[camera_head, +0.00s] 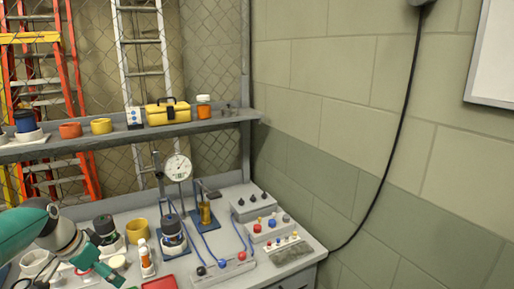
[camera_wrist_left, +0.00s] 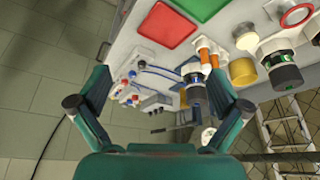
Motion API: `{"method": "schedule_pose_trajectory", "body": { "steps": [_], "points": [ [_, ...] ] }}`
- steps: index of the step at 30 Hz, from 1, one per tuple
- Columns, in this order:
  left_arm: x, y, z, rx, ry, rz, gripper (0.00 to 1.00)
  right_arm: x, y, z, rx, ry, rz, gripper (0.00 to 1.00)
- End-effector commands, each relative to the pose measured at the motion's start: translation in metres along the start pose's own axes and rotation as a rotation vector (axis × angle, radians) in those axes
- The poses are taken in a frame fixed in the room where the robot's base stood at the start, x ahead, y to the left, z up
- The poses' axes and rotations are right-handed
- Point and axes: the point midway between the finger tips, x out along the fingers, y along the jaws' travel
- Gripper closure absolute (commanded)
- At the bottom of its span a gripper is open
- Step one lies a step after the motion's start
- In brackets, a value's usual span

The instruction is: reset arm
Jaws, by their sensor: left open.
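My left arm comes in from the left in the head view, and its teal gripper (camera_head: 98,262) hangs over the front left of the grey bench (camera_head: 128,213). In the left wrist view my left gripper (camera_wrist_left: 152,92) has its two fingers spread wide, with nothing between them. The bench top and its items show beyond the fingers, apart from them. My right gripper is in neither view.
Grey control boxes (camera_head: 257,205) are at right. A shelf (camera_head: 85,142) runs behind.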

Motion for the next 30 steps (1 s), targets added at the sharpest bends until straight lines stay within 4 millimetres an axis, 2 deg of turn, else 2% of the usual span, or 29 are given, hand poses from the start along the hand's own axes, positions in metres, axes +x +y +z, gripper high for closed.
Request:
{"method": "schedule_pose_trajectory", "body": {
  "steps": [3, 8, 11, 17, 20, 23, 27, 29, 30],
  "points": [
    [0.021, 0.01, -0.004, 0.018, -0.023, 0.034, 0.0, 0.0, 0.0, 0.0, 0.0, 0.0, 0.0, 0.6],
    [0.051, 0.027, 0.006, 0.028, -0.074, 0.095, 0.0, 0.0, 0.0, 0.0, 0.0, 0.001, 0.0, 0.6],
    [0.072, 0.043, 0.015, 0.037, -0.115, 0.143, 0.0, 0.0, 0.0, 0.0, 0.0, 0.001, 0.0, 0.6],
    [0.127, 0.086, 0.04, 0.056, -0.203, 0.248, 0.0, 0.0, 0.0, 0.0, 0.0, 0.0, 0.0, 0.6],
    [0.164, 0.119, 0.059, 0.053, -0.255, 0.306, 0.0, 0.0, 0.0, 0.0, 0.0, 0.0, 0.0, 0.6],
    [0.207, 0.165, 0.09, 0.026, -0.317, 0.365, 0.0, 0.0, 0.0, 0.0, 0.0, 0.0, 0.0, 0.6],
    [0.259, 0.24, 0.148, -0.059, -0.401, 0.418, 0.0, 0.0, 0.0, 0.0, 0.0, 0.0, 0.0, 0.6],
    [0.273, 0.274, 0.176, -0.115, -0.434, 0.426, 0.0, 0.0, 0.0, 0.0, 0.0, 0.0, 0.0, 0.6],
    [0.28, 0.296, 0.197, -0.162, -0.454, 0.425, 0.0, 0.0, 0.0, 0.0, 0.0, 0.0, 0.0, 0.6]
  ]
}}
